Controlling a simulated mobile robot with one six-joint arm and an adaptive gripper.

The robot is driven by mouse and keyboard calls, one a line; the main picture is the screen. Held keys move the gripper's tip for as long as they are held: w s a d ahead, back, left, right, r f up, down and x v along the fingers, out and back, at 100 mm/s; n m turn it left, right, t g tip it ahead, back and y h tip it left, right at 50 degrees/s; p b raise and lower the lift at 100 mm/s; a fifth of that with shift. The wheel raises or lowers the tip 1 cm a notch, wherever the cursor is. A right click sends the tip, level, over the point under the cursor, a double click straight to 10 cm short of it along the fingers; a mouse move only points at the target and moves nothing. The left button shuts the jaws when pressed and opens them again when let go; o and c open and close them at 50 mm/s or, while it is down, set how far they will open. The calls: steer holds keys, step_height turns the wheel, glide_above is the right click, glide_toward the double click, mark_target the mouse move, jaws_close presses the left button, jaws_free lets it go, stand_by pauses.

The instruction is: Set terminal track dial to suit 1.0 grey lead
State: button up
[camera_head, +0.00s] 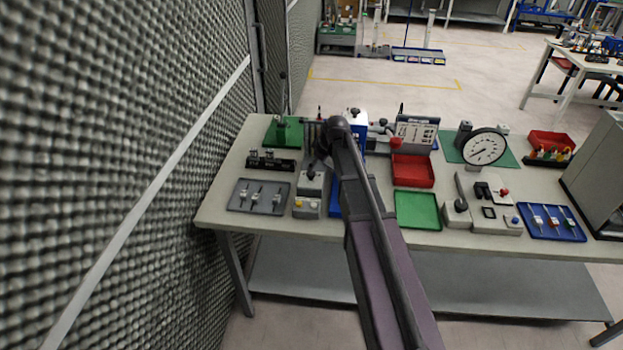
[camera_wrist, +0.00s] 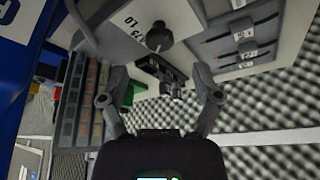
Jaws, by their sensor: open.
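The dial, a round black knob (camera_wrist: 159,36), sits on a pale panel with printed figures in the wrist view, near the top middle. Its pointer setting cannot be read. In the head view a dark knob on a small grey box (camera_head: 311,178) stands left of my arm. My gripper (camera_wrist: 160,82) is open and empty, its two fingers spread below the knob in the wrist picture and apart from it. A grey tray (camera_head: 240,207) holds several leads with white tags at the bench's front left. These tagged leads (camera_wrist: 244,35) also show at the wrist view's upper right.
A black terminal block (camera_head: 270,163) stands behind the grey tray. A box with yellow buttons (camera_head: 306,208) is in front of the knob box. Red (camera_head: 413,172) and green (camera_head: 417,211) trays lie right of my arm. A foam wall (camera_head: 130,150) borders the left.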

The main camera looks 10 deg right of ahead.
mark_target(312, 173)
steer(key=shift+b+x, duration=2.6)
steer(key=shift+x, duration=0.55)
jaws_close()
